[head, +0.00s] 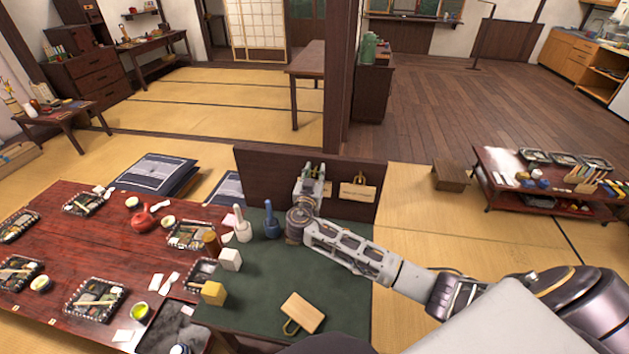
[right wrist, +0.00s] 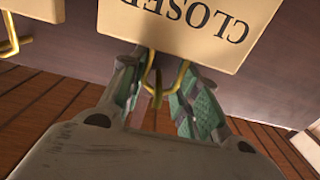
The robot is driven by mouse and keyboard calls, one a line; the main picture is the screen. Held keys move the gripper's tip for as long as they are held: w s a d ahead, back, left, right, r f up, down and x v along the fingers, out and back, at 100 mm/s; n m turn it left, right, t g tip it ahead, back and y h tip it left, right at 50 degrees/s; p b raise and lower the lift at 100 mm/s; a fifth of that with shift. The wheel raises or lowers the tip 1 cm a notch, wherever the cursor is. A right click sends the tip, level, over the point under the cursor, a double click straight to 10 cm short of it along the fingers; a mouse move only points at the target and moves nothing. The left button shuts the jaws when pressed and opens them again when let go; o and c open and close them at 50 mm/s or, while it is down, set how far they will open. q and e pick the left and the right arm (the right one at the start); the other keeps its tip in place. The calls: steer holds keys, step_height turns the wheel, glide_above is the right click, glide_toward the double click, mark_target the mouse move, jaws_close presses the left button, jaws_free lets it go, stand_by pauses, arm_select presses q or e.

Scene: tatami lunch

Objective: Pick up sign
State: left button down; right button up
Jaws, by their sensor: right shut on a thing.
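A tan wooden sign reading CLOSED (right wrist: 178,28) shows upside down in the right wrist view, against a dark brown panel (head: 265,170). My right gripper (head: 313,172) is at the panel, its green-padded fingers (right wrist: 158,90) closed around the sign's yellow wire loop (right wrist: 153,72). In the head view this sign is mostly hidden behind my gripper. A second tan sign (head: 358,192) hangs on the panel to the right, its lettering too small to read. A third tan board with a yellow loop (head: 303,312) lies on the green table top. My left gripper is not in view.
The green table top (head: 255,290) also bears a white mallet-like item (head: 242,228), a blue one (head: 271,226), a white block (head: 230,259) and a yellow block (head: 213,293). A red dining table (head: 120,240) with several trays adjoins on the left.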

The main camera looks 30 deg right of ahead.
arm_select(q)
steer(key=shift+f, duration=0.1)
arm_select(e)
steer(key=shift+r, duration=0.15)
